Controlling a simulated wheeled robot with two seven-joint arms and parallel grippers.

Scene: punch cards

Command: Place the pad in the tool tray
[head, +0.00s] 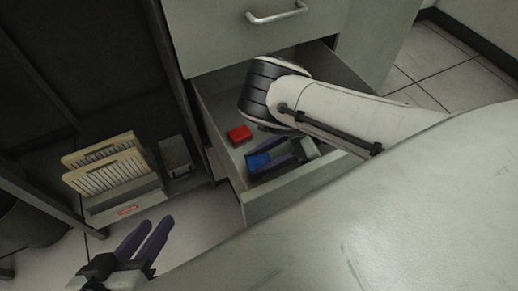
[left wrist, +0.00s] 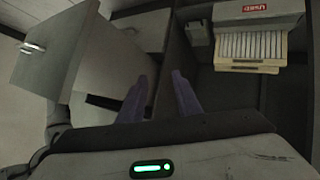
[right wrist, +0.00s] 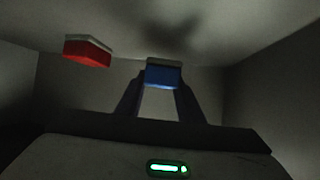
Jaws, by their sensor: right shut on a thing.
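A blue pad (head: 258,161) is inside the open drawer (head: 290,192). My right gripper (head: 262,160) reaches down into the drawer and is shut on the blue pad; the pad (right wrist: 163,75) shows between its fingertips in the right wrist view. A red pad (head: 239,134) lies apart from it in the drawer, and also shows in the right wrist view (right wrist: 88,53). A small grey open tray (head: 177,158) stands left of the drawer; I cannot tell whether it is the tool tray. My left gripper (head: 155,222) is open and empty, left of the drawer.
A closed drawer with a handle (head: 277,15) is above the open one. A pale rounded surface (head: 400,215) fills the lower right. A dark bin (head: 25,220) stands far left.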

